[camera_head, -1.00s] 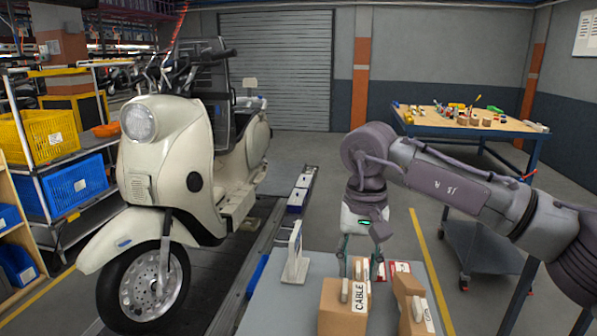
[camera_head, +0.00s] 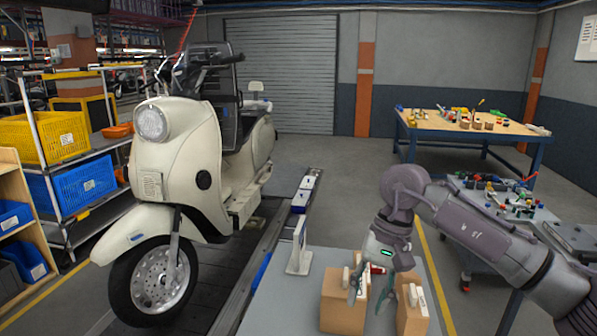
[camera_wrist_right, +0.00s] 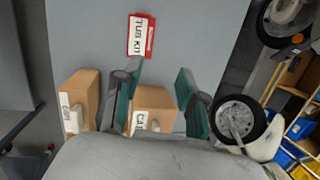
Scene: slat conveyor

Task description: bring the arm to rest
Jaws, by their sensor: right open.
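My right gripper (camera_head: 371,290) is open and empty, its green fingers pointing down at the near end of the grey table. In the right wrist view the open fingers (camera_wrist_right: 158,80) show with a cardboard box (camera_wrist_right: 152,100) in the gap between them; I cannot tell the height gap. That box (camera_head: 340,304) also stands in the head view, partly hidden by the gripper. A second cardboard box (camera_head: 412,312) stands to its right, and shows at left in the wrist view (camera_wrist_right: 82,90). My left gripper is not in view.
A red and white kit packet (camera_wrist_right: 141,36) lies on the table (camera_wrist_right: 190,25). A white stand (camera_head: 299,250) is left of the boxes. A cream scooter (camera_head: 180,160) is at left, a trolley with parts (camera_head: 505,205) at right, a workbench (camera_head: 470,130) behind.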

